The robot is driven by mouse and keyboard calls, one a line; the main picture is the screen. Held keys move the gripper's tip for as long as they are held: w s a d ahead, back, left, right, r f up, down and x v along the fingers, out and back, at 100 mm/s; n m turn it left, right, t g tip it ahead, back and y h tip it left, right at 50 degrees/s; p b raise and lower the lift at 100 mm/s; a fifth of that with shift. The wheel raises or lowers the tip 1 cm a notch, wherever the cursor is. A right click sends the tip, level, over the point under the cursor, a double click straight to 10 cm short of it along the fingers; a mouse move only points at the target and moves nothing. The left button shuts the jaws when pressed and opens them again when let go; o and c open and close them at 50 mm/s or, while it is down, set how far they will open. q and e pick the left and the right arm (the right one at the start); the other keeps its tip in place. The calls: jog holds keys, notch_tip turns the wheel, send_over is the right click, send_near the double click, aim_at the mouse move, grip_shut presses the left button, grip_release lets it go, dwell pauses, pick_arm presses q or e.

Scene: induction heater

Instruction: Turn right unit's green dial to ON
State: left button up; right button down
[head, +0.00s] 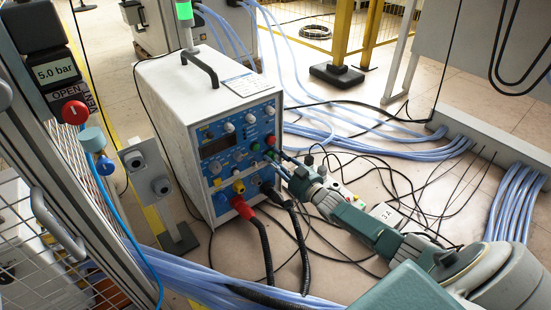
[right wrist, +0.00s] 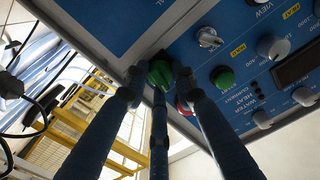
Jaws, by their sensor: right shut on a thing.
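The white heater unit (head: 165,110) with a blue control panel stands on the floor in the middle of the head view. My right gripper (head: 274,157) reaches in from the lower right to the panel's right edge. In the right wrist view its dark fingers are closed around the green dial (right wrist: 160,73) near the panel's edge. The dial is partly covered by the fingers, and its marking cannot be read. A round green button (right wrist: 223,78) sits beside it, and a red control (right wrist: 184,106) shows partly behind a finger. My left gripper is not in view.
Blue hoses (head: 350,135) and thin black wires cover the floor. A gauge stand with a red OPEN valve (head: 75,112) stands at left. A yellow frame (head: 342,35) stands behind.

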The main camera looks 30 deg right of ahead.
jog(key=m, duration=0.2)
jog(key=r+m, duration=0.1)
jog(key=m, duration=0.2)
jog(key=shift+w, duration=0.15)
jog(key=shift+m, duration=0.5)
jog(key=shift+d+m, duration=0.2)
jog(key=shift+m, duration=0.1)
jog(key=c, duration=1.4)
grip_release()
jog(key=shift+c, duration=0.2)
jog(key=shift+f, duration=0.25)
